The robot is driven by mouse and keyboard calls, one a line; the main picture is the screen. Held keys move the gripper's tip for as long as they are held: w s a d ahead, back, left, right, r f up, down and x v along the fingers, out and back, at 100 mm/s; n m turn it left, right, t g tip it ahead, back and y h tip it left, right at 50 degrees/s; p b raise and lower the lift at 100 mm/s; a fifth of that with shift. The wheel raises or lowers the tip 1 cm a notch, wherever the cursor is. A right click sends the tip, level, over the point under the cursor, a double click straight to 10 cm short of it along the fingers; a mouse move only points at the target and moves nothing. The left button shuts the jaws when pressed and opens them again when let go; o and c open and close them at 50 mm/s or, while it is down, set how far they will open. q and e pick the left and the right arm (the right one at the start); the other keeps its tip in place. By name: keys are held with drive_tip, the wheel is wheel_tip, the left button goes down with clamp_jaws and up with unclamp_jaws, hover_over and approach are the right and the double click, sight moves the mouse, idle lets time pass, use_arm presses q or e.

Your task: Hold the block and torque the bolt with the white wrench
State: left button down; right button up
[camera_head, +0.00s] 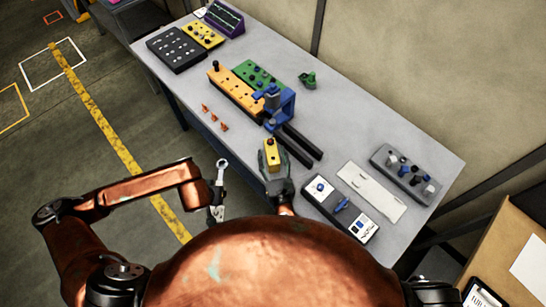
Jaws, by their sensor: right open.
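On the grey table (340,140) stand an orange rack (236,92), a green board (256,75), a blue fixture (285,101) and dark bars (300,145). Small orange pieces (214,117) lie left. Trays (340,208) and a grey holder (405,173) are right.

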clamp_jaws()
idle(0.6)
